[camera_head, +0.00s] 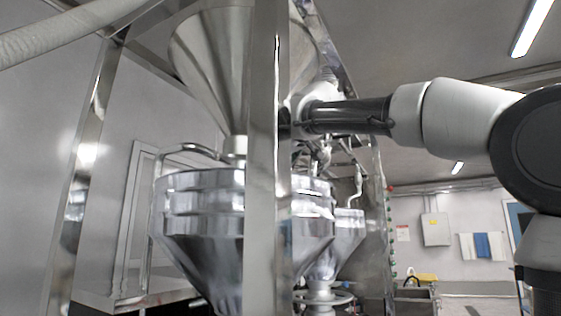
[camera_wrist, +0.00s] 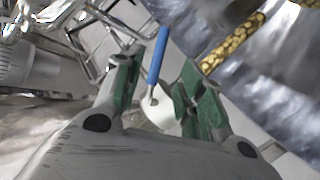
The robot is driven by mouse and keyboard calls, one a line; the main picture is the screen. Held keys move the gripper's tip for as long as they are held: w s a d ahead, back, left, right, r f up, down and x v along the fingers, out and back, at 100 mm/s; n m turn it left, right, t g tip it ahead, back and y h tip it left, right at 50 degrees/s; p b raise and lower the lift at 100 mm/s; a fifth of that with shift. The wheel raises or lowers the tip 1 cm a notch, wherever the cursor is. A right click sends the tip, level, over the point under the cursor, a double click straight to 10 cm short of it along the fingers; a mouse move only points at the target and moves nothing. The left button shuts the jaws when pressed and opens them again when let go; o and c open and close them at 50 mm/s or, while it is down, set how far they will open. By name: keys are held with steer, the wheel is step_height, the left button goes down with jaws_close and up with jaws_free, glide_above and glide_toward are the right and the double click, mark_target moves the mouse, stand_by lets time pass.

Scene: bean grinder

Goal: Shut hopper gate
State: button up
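A blue lever handle (camera_wrist: 159,54) with a pale metal end piece (camera_wrist: 158,108) shows in the wrist view; I take it for the hopper gate's handle. My gripper (camera_wrist: 161,76) has two green-padded fingers spread apart, one on each side of the lever. The lever lies in the gap, and I see no firm contact with either pad. In the head view a steel cone hopper (camera_head: 208,65) sits above a round metal vessel (camera_head: 200,205). My gripper is hidden there behind the upright post, and the blue handle is not visible.
The upright steel post (camera_head: 262,160) stands in front of the hopper and my wrist. A clear strip with brown beans (camera_wrist: 232,42) runs at the upper right of the wrist view. A pale hose (camera_head: 60,35) crosses at the upper left.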

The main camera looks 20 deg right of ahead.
steer(key=shift+m+g+h, duration=0.4)
steer(key=shift+g+h, duration=0.3)
steer(key=shift+g, duration=0.2)
steer(key=x, duration=0.4)
steer(key=r+x, duration=0.1)
steer(key=x, duration=0.3)
steer(key=a+x, duration=0.1)
steer(key=x, duration=0.2)
steer(key=shift+w+r, duration=0.25)
steer(key=shift+w, duration=0.5)
jaws_close()
